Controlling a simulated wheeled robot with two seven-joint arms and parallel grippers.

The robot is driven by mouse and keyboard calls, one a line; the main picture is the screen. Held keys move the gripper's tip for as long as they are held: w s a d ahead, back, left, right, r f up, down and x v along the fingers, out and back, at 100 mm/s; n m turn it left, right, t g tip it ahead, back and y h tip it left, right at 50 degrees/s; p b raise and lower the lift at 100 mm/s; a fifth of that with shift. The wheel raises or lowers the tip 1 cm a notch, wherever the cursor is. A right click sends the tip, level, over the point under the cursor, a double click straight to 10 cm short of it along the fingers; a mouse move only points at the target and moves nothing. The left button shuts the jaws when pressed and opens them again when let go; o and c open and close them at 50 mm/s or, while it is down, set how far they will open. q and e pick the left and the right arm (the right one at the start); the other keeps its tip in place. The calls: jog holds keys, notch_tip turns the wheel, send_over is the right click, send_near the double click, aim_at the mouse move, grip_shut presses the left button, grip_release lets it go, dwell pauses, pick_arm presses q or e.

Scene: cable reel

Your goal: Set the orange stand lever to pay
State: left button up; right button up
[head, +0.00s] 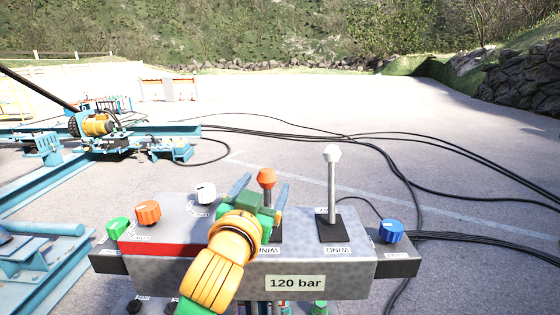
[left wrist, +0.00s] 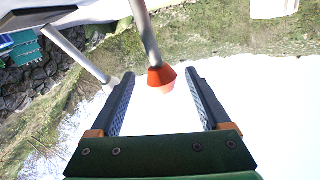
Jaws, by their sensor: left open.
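The orange stand lever has a round orange knob (head: 267,178) on a metal shaft and stands about upright on the grey console. My left gripper (head: 264,184) is open, with one finger on each side of the knob in the head view. In the left wrist view the orange knob (left wrist: 161,77) sits between the fingertips, with a gap on both sides. The lever's lower part and part of its label are hidden behind my gripper in the head view. My right gripper is not in view.
A white-knobbed lever (head: 332,153) stands just right of the orange one. Orange (head: 148,212), white (head: 205,193) and green (head: 118,228) knobs lie to the left, and a blue knob (head: 391,230) to the right. The console front carries a "120 bar" plate (head: 295,283).

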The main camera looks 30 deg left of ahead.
aim_at(268, 172)
pick_arm(q)
jog(key=w, duration=0.1)
jog(key=w+a+p, duration=0.1)
jog(key=w+r, duration=0.1)
jog(key=shift+w+a+p, duration=0.2)
jog(key=shift+p, duration=0.15)
jog(key=shift+w+a+r, duration=0.1)
jog(key=shift+w+r, duration=0.05)
jog(key=shift+w, duration=0.1)
jog(key=shift+w+a+p, duration=0.1)
jog(key=shift+w+p, duration=0.2)
jog(key=shift+p, duration=0.05)
jog(key=shift+w+a+f, duration=0.25)
jog(key=shift+w+f, duration=0.15)
jog(key=shift+w, duration=0.25)
jog(key=shift+s, duration=0.1)
jog(key=c, duration=0.9)
grip_shut()
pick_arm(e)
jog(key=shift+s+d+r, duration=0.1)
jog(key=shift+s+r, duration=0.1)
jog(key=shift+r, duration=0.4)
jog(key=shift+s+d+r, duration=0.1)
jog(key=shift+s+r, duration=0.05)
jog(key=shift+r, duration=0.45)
